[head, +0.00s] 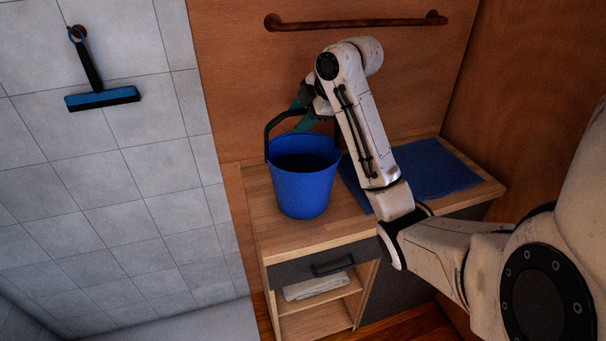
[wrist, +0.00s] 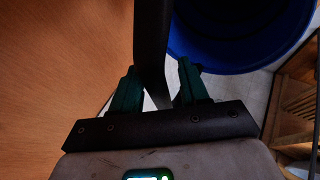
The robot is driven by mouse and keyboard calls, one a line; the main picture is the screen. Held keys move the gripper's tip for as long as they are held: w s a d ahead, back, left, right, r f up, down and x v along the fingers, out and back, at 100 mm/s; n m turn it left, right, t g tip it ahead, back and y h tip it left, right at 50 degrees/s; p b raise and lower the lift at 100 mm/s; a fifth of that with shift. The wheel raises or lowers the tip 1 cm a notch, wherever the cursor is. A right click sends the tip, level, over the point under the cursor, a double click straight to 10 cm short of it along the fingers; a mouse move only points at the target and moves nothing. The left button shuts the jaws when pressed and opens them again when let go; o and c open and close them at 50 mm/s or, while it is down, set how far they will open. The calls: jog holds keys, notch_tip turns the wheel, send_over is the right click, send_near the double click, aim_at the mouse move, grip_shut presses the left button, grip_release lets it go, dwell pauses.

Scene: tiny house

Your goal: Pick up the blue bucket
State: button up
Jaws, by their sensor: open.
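The blue bucket (head: 304,186) stands upright on the wooden cabinet top in the head view. Its dark handle (head: 268,140) is raised above the rim. My gripper (head: 303,115) is at the handle's top, above the back of the bucket. In the wrist view the handle (wrist: 152,45) runs down between the two green fingers of my gripper (wrist: 158,85). The fingers are apart on either side of it. The bucket's rim and inside (wrist: 235,35) show at the upper right there. My arm hides the handle's right part in the head view.
The cabinet top (head: 280,240) also bears a folded blue towel (head: 432,168) right of the bucket. A wooden wall with a rail (head: 355,22) stands close behind. A squeegee (head: 100,97) hangs on the tiled wall at left. A white cloth (head: 318,287) lies on the shelf below.

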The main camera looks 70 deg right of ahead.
jog(key=shift+w+f, duration=0.1)
grip_shut()
dwell(0.3)
